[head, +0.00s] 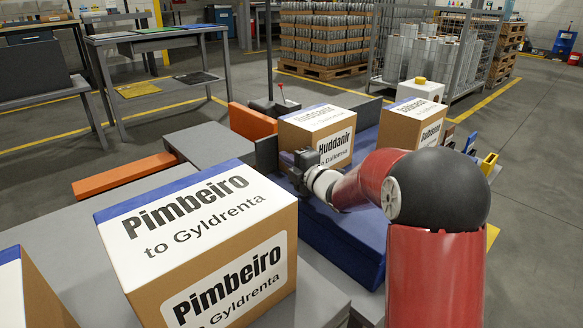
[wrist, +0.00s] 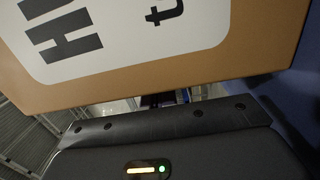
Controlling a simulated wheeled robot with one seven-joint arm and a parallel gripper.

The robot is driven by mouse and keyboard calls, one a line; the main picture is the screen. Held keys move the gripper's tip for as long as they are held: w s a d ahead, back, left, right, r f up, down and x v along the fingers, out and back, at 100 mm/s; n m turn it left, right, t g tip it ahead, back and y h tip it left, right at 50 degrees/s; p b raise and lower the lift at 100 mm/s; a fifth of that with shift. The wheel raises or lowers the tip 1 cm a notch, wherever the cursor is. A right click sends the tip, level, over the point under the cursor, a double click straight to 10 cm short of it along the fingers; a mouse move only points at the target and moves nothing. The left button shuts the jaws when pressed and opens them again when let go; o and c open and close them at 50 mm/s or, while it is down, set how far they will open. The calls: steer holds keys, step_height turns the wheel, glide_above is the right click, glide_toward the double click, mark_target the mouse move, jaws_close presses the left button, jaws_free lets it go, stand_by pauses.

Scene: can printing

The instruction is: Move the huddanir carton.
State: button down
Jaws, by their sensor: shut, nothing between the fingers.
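The Huddanir carton (head: 318,133) is a brown box with white labels, upright beyond my arm on the blue surface in the head view. In the wrist view its labelled side (wrist: 160,82) fills the upper part, very close to my gripper. My gripper (head: 304,160) is at the near left side of the carton, shut with nothing between its fingers. I cannot tell whether it touches the carton. The fingertips are not clear in either view.
A Pimbeiro carton (head: 200,240) stands large in the left foreground, with another box (head: 30,295) cut off beside it. A Galibando-like labelled carton (head: 412,125) stands right of the Huddanir one. Orange bars (head: 125,174) flank the grey surface. A worktable (head: 150,90) is behind left.

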steer(key=shift+f, duration=0.75)
steer(key=shift+d+f, duration=0.1)
steer(key=shift+d, duration=0.05)
steer(key=shift+w+d, duration=0.1)
steer(key=shift+d, duration=0.2)
steer(key=shift+w+d+b, duration=0.25)
steer(key=shift+d+b, duration=0.55)
steer(key=shift+d, duration=0.1)
